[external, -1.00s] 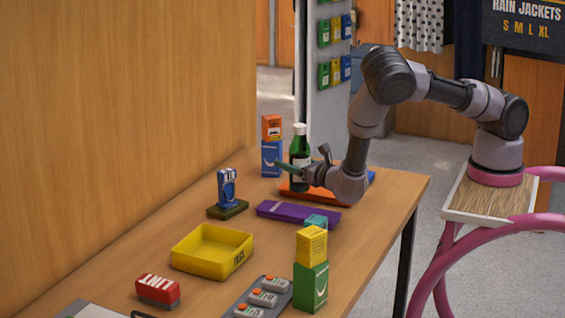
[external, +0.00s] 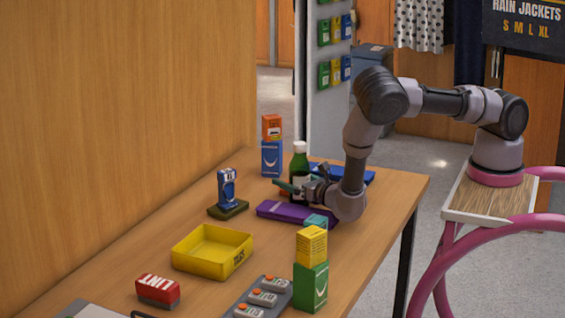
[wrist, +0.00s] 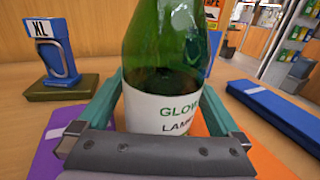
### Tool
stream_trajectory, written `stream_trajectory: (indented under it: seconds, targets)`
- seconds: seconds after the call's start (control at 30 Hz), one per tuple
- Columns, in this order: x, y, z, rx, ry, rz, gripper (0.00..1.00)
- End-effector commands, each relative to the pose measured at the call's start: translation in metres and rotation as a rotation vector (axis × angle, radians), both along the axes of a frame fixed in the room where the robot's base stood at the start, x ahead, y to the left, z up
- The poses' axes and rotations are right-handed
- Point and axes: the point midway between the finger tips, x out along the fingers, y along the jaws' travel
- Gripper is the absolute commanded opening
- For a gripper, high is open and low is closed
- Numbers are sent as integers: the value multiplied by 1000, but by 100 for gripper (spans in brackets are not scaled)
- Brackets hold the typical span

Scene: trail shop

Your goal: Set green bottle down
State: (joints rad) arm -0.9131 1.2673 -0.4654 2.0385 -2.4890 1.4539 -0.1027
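In the wrist view the gripper (wrist: 163,98) clasps the label area. The bottle's base is hidden, so I cannot tell if it touches the mat.
A blue case (external: 345,174) lies behind right. Stacked boxes (external: 271,158) and an XL stand (external: 227,188) are to the left. A yellow tray (external: 238,262) sits nearer.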

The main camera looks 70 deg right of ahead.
Motion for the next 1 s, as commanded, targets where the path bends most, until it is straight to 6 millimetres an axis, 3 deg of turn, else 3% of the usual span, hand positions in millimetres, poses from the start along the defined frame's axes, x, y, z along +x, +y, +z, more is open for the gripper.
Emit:
stream_trajectory:
  seconds: [0.27, 0.7, 1.0]
  targets:
    - [-7, 4, 2, -1, 1, 2, 100]
    - [-88, 37, 3, -1, 1, 3, 100]
    - [-111, 46, 3, -1, 0, 0, 100]
